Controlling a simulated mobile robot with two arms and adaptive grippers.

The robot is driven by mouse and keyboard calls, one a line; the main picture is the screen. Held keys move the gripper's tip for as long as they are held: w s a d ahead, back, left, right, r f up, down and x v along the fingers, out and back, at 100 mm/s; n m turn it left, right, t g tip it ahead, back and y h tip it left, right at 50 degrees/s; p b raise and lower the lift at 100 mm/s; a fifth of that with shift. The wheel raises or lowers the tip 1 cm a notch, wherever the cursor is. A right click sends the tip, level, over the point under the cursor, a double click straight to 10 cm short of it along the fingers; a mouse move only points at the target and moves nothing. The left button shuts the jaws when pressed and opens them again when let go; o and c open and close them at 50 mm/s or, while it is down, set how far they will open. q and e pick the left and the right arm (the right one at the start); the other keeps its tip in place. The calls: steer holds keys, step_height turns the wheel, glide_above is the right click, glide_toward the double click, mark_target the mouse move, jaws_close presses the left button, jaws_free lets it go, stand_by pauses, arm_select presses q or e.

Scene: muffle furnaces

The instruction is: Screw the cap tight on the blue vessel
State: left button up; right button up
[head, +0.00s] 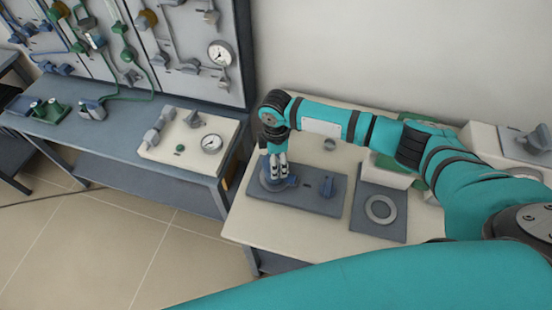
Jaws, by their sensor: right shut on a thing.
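The blue vessel (271,184) stands at the left end of a dark grey plate (322,205) on the cream bench. My right gripper (278,176) comes down on it from above, pointing down, with its fingers shut on the cap at the vessel's top. The fingers hide most of the cap, so I cannot tell how it sits on the vessel. My left gripper is not in view.
To the right lies a grey panel (394,228) with a pale ring (381,209). A cream gauge box (190,141) sits on the left bench. The cream bench's front is clear.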

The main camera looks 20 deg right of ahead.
stand_by(0.5)
steer(key=shift+f+p, duration=0.55)
steer(key=shift+p, duration=0.05)
stand_by(2.2)
steer(key=o, duration=1.4)
steer(key=shift+o, duration=0.2)
step_height(320, 180, up, 12)
